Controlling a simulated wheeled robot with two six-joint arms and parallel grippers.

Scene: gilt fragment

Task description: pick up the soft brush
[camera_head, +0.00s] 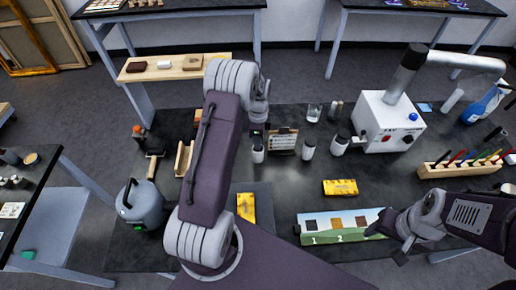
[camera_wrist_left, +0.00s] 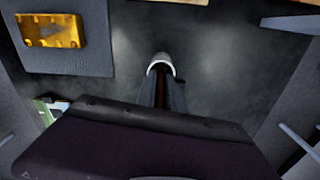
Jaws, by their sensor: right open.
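My left gripper (camera_wrist_left: 165,95) shows in the left wrist view, its dark fingers close beside a narrow reddish-brown thing. A rounded white end (camera_wrist_left: 160,62) sticks out past the fingers; I cannot be sure that it is the soft brush or that it is gripped. In the head view my left gripper (camera_head: 260,108) is high over the far middle of the table, its fingertips mostly hidden. Several coloured-handled tools (camera_head: 476,157) stand in a wooden rack (camera_head: 458,170) at the right; none is clearly the soft brush. My right gripper (camera_head: 390,238) is open and empty over the numbered panel.
A gilt fragment (camera_head: 246,207) lies on a grey mat (camera_head: 264,198); it also shows in the wrist view (camera_wrist_left: 50,30). A numbered panel (camera_head: 318,231), a yellow block (camera_head: 340,187), a white box machine (camera_head: 385,122), several white-capped bottles and a grey canister (camera_head: 142,205) occupy the table.

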